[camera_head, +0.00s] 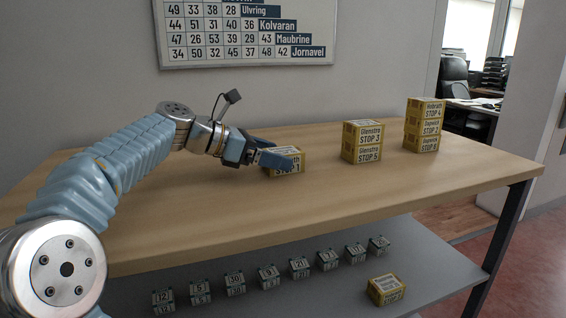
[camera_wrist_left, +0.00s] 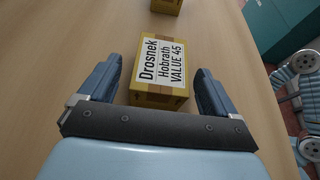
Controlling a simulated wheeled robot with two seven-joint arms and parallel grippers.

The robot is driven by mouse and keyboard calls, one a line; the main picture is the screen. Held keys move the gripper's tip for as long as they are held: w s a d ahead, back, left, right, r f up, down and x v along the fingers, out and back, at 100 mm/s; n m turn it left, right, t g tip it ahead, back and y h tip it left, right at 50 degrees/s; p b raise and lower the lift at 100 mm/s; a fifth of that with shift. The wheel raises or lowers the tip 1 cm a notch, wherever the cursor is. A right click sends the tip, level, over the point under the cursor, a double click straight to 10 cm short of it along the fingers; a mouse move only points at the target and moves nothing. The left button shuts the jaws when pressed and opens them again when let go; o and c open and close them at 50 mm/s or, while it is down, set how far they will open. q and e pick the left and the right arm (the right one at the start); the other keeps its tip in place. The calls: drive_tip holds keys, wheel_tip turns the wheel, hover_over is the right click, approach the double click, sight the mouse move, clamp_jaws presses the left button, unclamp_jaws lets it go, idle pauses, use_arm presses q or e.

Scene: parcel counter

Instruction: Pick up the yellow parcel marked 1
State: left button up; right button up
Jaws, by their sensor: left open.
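The yellow parcel marked STOP 1 (camera_head: 289,170) lies on the wooden counter, partly hidden behind my left gripper (camera_head: 282,154). In the left wrist view the parcel (camera_wrist_left: 163,68) shows a white label reading Drosnek, Hobrath, VALUE 45. My left gripper (camera_wrist_left: 163,68) is open, with one blue finger on each side of the parcel. Narrow gaps show between the fingers and the parcel's sides, and the parcel rests on the counter. My right gripper is not in view.
On the wooden counter (camera_head: 215,218), a two-high yellow stack (camera_head: 362,142) stands right of the parcel, and a taller yellow stack (camera_head: 423,125) farther right. The lower grey shelf (camera_head: 330,300) bears several small numbered boxes and another yellow parcel (camera_head: 386,290). The counter's front strip is clear.

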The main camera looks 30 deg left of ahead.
use_arm(q)
drive_tip(key=shift+x, duration=1.15)
drive_tip(key=c, duration=1)
drive_tip(key=shift+c, duration=0.7)
drive_tip(key=shift+r, duration=0.15)
